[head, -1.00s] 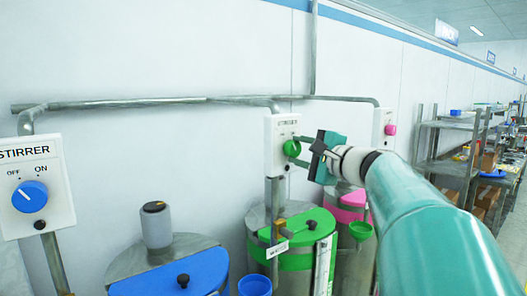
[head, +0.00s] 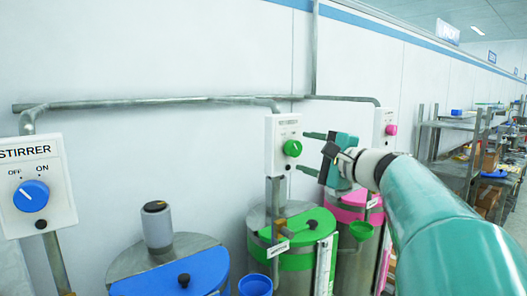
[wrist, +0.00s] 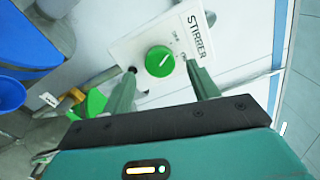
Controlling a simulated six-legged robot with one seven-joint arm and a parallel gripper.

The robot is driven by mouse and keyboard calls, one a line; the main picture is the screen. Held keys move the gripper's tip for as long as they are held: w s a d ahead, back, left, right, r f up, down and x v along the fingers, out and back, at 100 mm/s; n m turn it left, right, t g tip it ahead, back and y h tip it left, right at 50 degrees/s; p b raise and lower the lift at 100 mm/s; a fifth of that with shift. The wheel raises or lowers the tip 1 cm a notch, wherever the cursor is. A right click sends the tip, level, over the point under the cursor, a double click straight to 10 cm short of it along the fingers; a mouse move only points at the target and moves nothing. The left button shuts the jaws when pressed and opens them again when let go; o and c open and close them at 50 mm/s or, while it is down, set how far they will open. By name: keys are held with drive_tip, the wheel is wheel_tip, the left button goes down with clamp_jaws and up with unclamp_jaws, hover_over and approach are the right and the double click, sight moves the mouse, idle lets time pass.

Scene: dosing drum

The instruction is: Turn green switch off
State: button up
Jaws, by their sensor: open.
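The green switch (head: 292,148) is a round knob on a white wall panel (head: 270,145) labelled STIRRER. In the wrist view the green switch (wrist: 158,61) carries a white mark that slants up and to the right, toward the side with the small labels. I cannot tell for sure which label it points at. My gripper (head: 304,152) is open and empty, to the right of the knob and apart from it. In the wrist view its two fingers (wrist: 160,74) stand on either side of the knob, without visible contact.
A blue knob (head: 31,196) on another STIRRER panel is at the left, and a pink knob (head: 391,130) is behind my gripper. Below stand drums with blue (head: 165,278), green (head: 300,232) and pink (head: 350,207) lids. Pipes run along the wall.

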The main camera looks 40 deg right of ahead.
drive_tip(key=s, duration=1.1)
drive_tip(key=shift+d, duration=0.15)
